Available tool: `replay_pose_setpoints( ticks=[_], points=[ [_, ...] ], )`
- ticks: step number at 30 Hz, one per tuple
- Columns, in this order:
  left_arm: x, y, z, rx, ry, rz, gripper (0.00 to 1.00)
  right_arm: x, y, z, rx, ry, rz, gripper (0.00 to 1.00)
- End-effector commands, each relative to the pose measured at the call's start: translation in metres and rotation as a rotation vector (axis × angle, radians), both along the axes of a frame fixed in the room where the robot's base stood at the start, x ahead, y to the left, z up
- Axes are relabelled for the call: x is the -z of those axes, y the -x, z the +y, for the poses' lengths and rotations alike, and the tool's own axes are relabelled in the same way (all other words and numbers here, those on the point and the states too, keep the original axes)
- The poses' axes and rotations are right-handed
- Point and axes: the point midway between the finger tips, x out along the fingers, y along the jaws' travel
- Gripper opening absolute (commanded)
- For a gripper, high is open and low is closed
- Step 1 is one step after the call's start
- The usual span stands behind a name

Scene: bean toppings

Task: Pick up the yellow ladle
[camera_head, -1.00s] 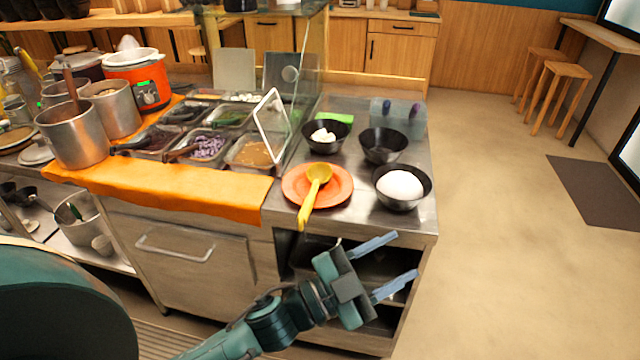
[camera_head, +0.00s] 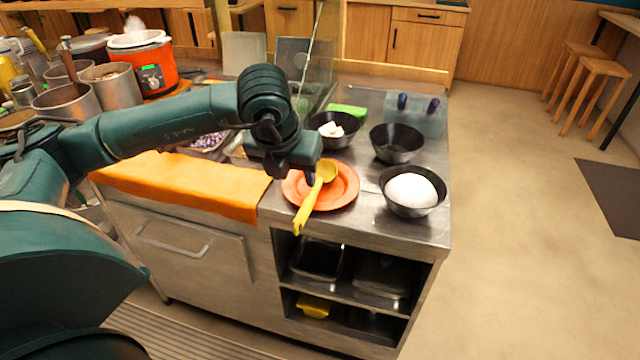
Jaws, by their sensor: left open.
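The yellow ladle (camera_head: 309,204) lies on the orange plate (camera_head: 346,187), its bowl at the back and its handle pointing toward me past the counter's front edge. My left gripper (camera_head: 309,178) is open and points down over the plate, just left of the ladle's bowl and upper handle. It hides part of the plate's back left side. Its fingers are mostly hidden from this angle, and I cannot tell whether they touch the ladle. My right gripper is out of view.
An empty black bowl (camera_head: 396,144) and a bowl with white pieces (camera_head: 332,130) stand behind. An orange cloth (camera_head: 190,184) covers the counter edge at left. My left arm covers most topping trays.

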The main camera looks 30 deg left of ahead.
Motion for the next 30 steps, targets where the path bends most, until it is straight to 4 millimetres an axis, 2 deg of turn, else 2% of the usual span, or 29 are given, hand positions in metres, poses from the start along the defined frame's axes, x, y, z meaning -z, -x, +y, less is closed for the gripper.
replay_pose_setpoints(
  ticks=[9,17,21,25,30],
  points=[
    [0.053,-0.021,0.004,0.003,0.003,0.004,0.47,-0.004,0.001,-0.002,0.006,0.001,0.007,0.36],
    [0.071,-0.03,0.004,0.007,0.004,0.004,0.47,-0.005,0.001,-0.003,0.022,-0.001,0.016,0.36],
    [0.089,-0.04,0.005,0.007,0.004,0.005,0.47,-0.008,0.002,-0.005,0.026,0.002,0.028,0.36],
    [0.106,-0.047,0.006,0.006,0.004,0.004,0.47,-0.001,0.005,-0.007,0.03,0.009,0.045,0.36],
    [0.113,-0.049,0.007,0.007,0.004,0.003,0.47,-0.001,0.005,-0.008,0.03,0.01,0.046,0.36]
  ],
)
